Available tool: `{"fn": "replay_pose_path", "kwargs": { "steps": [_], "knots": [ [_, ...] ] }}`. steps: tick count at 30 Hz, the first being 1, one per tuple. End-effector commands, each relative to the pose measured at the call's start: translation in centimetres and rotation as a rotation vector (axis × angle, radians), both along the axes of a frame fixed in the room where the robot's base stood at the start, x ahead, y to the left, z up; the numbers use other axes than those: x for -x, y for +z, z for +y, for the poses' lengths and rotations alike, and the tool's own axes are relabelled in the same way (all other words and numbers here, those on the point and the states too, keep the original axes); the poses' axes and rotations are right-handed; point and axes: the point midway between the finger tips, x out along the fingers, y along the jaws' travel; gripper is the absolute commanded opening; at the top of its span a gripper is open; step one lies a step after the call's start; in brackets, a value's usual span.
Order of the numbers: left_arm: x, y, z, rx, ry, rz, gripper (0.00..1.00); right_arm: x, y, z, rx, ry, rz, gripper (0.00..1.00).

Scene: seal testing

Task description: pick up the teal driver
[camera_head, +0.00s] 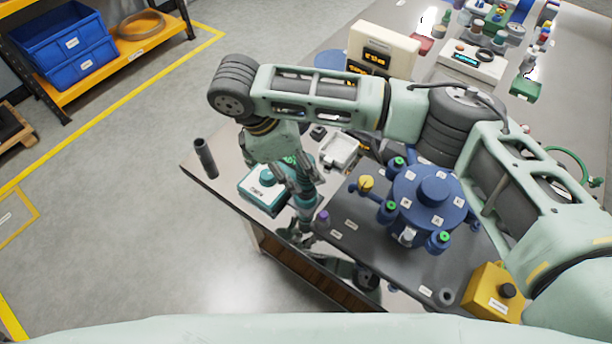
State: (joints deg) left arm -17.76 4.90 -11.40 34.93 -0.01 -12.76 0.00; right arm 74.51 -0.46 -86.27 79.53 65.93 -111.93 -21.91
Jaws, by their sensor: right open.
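The teal driver (306,199) appears upright near the front edge of the table, left of the blue round fixture. My right arm reaches in from the right and bends down over it. My right gripper (303,193) is open around or right beside the driver's upper part. The fingers partly cover the driver, so I cannot tell whether they touch it. My left gripper is not in view.
A teal box (259,190) stands close left of my right gripper, and a dark cylinder (206,158) stands at the table's left corner. The blue round fixture (411,184) and a yellow button box (490,292) stand to the right. Instruments crowd the back.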

Motion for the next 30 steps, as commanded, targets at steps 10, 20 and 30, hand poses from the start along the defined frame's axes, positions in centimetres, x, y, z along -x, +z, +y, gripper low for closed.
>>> {"fn": "replay_pose_path", "kwargs": {
  "steps": [10,20,30],
  "knots": [
    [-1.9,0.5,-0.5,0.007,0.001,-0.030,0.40,-0.2,-2.1,-0.9,0.000,-0.001,-0.001,0.50],
    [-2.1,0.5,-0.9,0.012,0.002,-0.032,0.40,-0.2,-2.1,-0.9,0.000,-0.001,-0.001,0.29],
    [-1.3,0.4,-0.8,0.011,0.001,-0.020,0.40,-0.3,-2.0,-0.9,-0.002,-0.002,-0.004,0.00]
  ]
}}
